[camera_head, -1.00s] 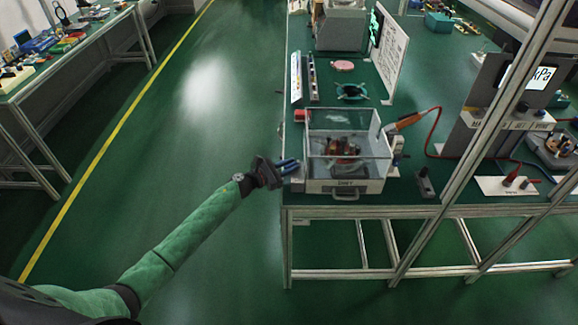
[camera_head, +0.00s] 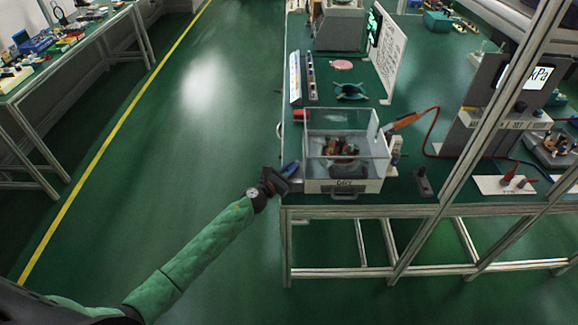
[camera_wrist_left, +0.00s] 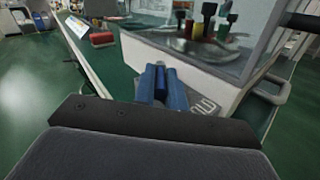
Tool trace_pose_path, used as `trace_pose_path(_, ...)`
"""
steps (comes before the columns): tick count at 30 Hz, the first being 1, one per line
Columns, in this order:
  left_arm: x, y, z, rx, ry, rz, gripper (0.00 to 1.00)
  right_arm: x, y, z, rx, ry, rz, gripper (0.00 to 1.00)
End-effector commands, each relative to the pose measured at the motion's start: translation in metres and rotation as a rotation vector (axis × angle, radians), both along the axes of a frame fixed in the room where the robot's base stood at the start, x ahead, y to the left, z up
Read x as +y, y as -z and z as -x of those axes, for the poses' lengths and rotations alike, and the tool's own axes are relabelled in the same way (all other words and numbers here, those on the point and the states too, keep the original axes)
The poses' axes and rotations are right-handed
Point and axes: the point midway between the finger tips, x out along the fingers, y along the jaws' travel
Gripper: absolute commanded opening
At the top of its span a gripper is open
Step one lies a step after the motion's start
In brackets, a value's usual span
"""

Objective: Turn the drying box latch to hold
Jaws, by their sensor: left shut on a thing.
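The drying box (camera_head: 344,186) is a clear-walled box with a pale front marked DRY and a handle, standing at the bench's front left corner. It also shows in the wrist view (camera_wrist_left: 190,62). My left gripper (camera_head: 292,168) is at the box's left side, its blue fingers closed together and tilted. In the wrist view the fingers (camera_wrist_left: 163,84) sit against the box's side, beside a grey plate (camera_wrist_left: 203,106) with letters ending in "OLD". The latch is hidden by the fingers; they are shut on it, and its exact angle cannot be told.
The green bench (camera_head: 400,203) has a metal frame. An orange-handled tool (camera_head: 406,121) and a small dark block (camera_head: 422,183) are to the right. The floor at left is clear.

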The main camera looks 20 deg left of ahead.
Motion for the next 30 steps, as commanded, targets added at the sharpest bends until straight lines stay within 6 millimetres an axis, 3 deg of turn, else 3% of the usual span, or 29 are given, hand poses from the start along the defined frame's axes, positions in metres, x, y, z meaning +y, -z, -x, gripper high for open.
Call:
trace_pose_path(12, -0.016, -0.001, 0.004, 0.004, -0.359, 0.003, 0.0, -0.022, 0.043, 0.027, -0.03, -0.012, 0.017, 0.0)
trace_pose_path(30, -0.022, 0.001, 0.003, 0.003, -0.569, 0.001, 0.0, -0.029, 0.054, 0.035, -0.041, -0.016, 0.021, 0.0)
